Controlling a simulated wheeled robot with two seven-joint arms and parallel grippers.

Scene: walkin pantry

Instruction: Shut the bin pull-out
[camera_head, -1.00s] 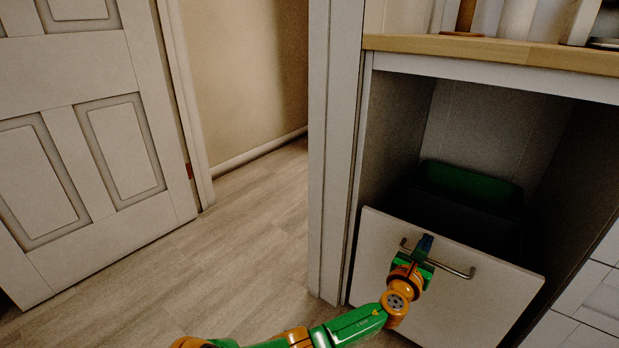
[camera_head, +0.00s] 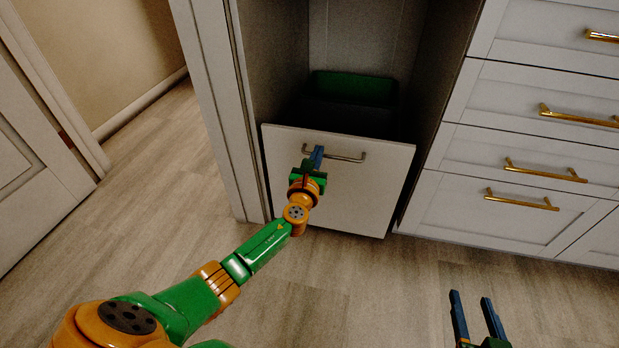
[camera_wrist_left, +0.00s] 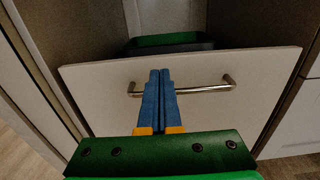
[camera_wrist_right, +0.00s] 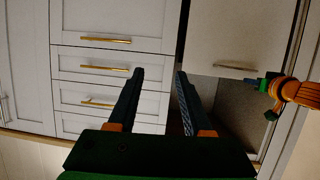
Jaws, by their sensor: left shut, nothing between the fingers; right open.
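The bin pull-out's white front (camera_head: 365,192) stands in the cabinet opening below, with a silver bar handle (camera_head: 348,157) near its top edge. A green-rimmed dark bin (camera_head: 352,88) shows behind it. My left gripper (camera_head: 318,152) is shut and empty, its fingertips at the front's upper part by the handle. In the left wrist view the blue fingers (camera_wrist_left: 159,75) are pressed together in front of the handle (camera_wrist_left: 210,88); whether they touch the front I cannot tell. My right gripper (camera_head: 478,300) is open and empty, low over the floor at the right.
White drawers with gold handles (camera_head: 545,170) stand right of the pull-out. A white post (camera_head: 218,100) borders it on the left. A panelled door (camera_head: 30,170) is at the far left. The wood floor (camera_head: 330,290) in front is clear.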

